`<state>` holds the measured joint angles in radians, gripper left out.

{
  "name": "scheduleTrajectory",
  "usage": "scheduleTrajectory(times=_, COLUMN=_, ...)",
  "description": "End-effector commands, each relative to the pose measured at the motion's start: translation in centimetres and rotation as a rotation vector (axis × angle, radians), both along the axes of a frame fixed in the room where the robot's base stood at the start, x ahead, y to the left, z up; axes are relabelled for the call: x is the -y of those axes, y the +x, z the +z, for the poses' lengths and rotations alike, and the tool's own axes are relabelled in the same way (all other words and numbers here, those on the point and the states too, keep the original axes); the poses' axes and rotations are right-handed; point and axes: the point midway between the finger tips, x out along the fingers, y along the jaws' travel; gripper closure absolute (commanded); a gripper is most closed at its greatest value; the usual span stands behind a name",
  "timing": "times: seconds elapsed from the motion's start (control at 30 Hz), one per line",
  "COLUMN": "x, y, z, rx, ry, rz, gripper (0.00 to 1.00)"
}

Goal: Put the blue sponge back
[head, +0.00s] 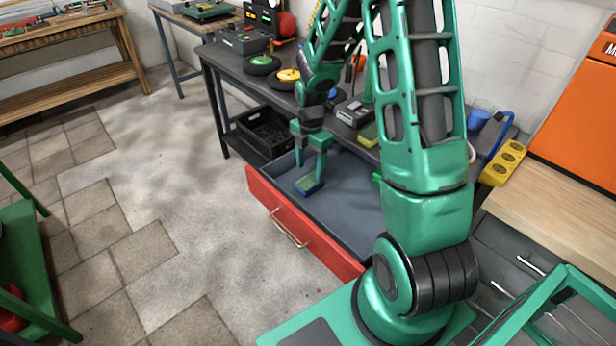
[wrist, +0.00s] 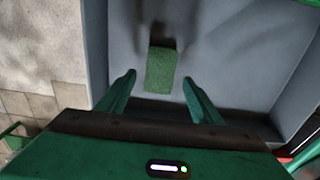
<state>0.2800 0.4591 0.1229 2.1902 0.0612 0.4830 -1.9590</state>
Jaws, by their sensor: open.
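The blue sponge (head: 308,186) lies in the open red-fronted drawer (head: 282,222), towards its left end. Its top is green, and in the wrist view the sponge (wrist: 160,72) shows as a green block on the grey drawer floor. My gripper (head: 309,172) is inside or just above the drawer, right at the sponge. In the wrist view the fingers of my gripper (wrist: 160,78) are apart, with the sponge's near part in line between them. I cannot tell whether the fingertips reach down to it. Neither finger visibly presses on it.
The grey workbench (head: 228,70) stands above the drawer. It holds several discs, a grey device (head: 354,112), a yellow-green sponge (head: 369,134), a blue cup (head: 479,117) and a yellow block with holes (head: 503,163). A black crate (head: 265,134) sits below. The drawer walls flank my gripper.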

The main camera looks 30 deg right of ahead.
Motion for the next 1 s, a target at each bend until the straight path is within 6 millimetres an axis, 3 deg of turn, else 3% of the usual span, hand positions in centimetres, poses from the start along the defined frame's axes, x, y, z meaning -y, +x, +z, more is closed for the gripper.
scheduleTrajectory(times=0.1, x=0.0, y=0.1, z=2.5, rx=0.005, ry=-0.002, rz=0.0, gripper=0.4)
scheduleTrajectory(times=0.3, x=0.0, y=0.1, z=5.5, rx=0.002, ry=-0.002, rz=-0.001, gripper=0.4)
scheduleTrajectory(times=0.67, x=0.2, y=-0.3, z=7.2, rx=0.0, ry=-0.004, rz=-0.026, gripper=0.4)
scheduleTrajectory(times=0.87, x=1.6, y=-3.3, z=10.4, rx=0.005, ry=-0.033, rz=-0.284, gripper=0.4)
scheduleTrajectory(times=1.0, x=2.7, y=-7.1, z=13.3, rx=0.01, ry=-0.056, rz=-0.581, gripper=0.4)
